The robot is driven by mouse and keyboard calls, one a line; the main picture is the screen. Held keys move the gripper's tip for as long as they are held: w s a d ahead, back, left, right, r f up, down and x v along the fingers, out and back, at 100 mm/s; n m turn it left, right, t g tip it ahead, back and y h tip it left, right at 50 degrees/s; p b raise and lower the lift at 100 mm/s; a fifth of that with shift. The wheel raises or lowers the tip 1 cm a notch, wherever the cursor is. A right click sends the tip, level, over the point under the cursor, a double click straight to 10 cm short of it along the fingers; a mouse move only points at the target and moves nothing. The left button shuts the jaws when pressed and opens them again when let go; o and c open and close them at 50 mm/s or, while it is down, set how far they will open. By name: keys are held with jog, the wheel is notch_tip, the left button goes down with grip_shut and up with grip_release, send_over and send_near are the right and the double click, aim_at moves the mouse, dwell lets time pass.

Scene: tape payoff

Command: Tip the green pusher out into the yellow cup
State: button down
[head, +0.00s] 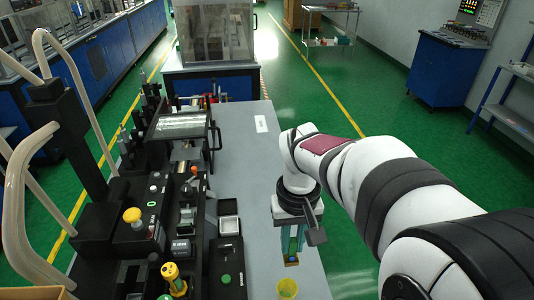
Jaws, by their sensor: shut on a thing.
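My gripper (291,250) hangs over the grey bench top, pointing down, below the white arm. It is shut on a small narrow thing, partly hidden between its teal fingers. A green part, perhaps the green pusher (293,243), shows between the fingers, with a dark ochre end (292,262) below it. I cannot tell whether these are one piece. The yellow cup (287,289) stands upright on the bench at the bottom edge of the picture, just nearer than the gripper and apart from it. Its inside is too small to read.
A black machine (170,215) with knobs, a yellow button (132,216) and a pale square tray (229,226) fills the left side. A white label (261,124) lies on the bench (245,165). The bench between machine and gripper is clear.

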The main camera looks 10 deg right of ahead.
jog(key=shift+s+d+f, duration=0.1)
jog(key=shift+d+f, duration=0.05)
jog(key=shift+f, duration=0.3)
jog(key=d+f+y, duration=0.2)
jog(key=f+y, duration=0.4)
jog(key=y, duration=0.2)
jog(key=d+f+y, duration=0.2)
jog(key=f+y, duration=0.5)
jog(key=y, duration=0.1)
jog(key=shift+d+y, duration=0.3)
jog(key=shift+r, duration=0.1)
dwell(0.4)
notch_tip(320, 180, up, 5)
jog(key=shift+f, duration=0.1)
dwell(0.3)
